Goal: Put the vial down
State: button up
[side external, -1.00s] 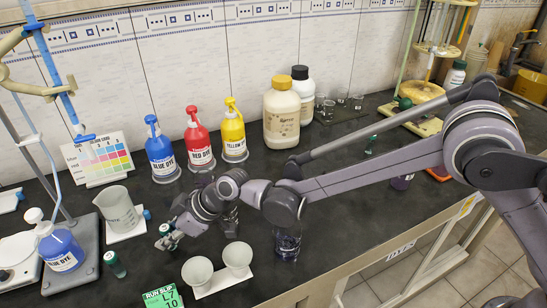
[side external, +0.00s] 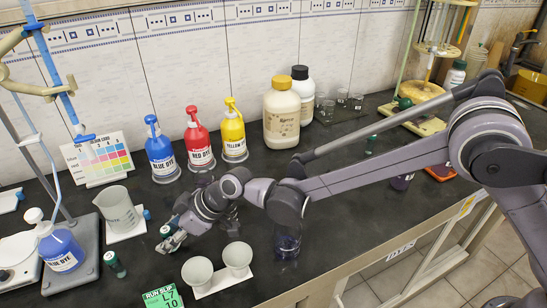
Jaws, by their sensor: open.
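My gripper (side external: 172,240) is low over the dark bench, left of the two white cups, with its fingers open. A small vial with a teal cap (side external: 167,231) shows right at the fingertips; the fingers partly hide it, and I cannot tell whether it touches them or the bench.
Two white cups (side external: 197,271) on a white base stand to the right of my gripper. A grey beaker (side external: 117,208) and a blue dye bottle (side external: 62,248) stand to the left. Blue, red and yellow dye bottles (side external: 160,150) line the back. A green run slip (side external: 162,297) lies at the front edge.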

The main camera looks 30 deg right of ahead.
jog(key=v, duration=1.1)
jog(key=s+d+r+m+t+h, duration=0.1)
jog(key=d+r+m+h, duration=0.15)
jog(key=d, duration=0.85)
jog(key=s+d+r+m+t+h, duration=0.1)
jog(key=s+d+r+m, duration=0.2)
jog(key=d, duration=0.8)
jog(key=s+d+f+m+h, duration=0.1)
jog(key=s+d+m+h, duration=0.1)
jog(key=s+d, duration=0.4)
jog(key=s+d+m+t+h, duration=0.1)
jog(key=s+d+m, duration=0.4)
jog(key=d, duration=0.9)
jog(key=shift+s+f+h, duration=0.4)
jog(key=shift+s+h, duration=0.35)
